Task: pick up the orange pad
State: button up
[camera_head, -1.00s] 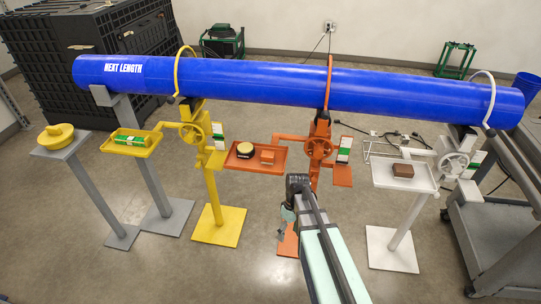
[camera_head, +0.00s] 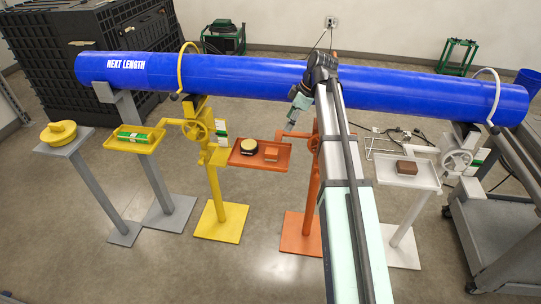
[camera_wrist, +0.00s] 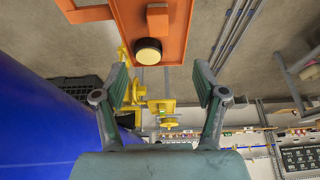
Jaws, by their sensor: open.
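The orange pad (camera_head: 271,155) is a small block on the right side of the orange tray (camera_head: 236,160), on the orange stand. In the wrist view the pad (camera_wrist: 157,21) shows at the top, on the tray (camera_wrist: 180,35). My gripper (camera_head: 295,112) is up near the blue pipe, above and to the right of the pad, apart from it. In the wrist view the fingers of my gripper (camera_wrist: 160,82) are spread with nothing between them, and the pad lies beyond their tips. My arm hides part of the orange stand.
A round black item with a cream top (camera_head: 249,147) sits left of the pad on the same tray. The long blue pipe (camera_head: 240,75) runs behind the trays. A yellow tray (camera_head: 152,148) and a white tray (camera_head: 425,182) stand at either side.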

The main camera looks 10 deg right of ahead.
jog(key=p, duration=0.2)
send_over(272, 151)
jog(key=d, duration=0.2)
jog(key=f, duration=1)
jog(key=shift+s+a, duration=0.15)
jog(key=shift+s, duration=0.25)
jog(key=shift+d+p+x, duration=0.2)
jog(key=shift+p+x, duration=0.75)
jog(key=shift+x, duration=2.15)
jog(key=shift+w, duration=0.1)
jog(key=c, duration=1.2)
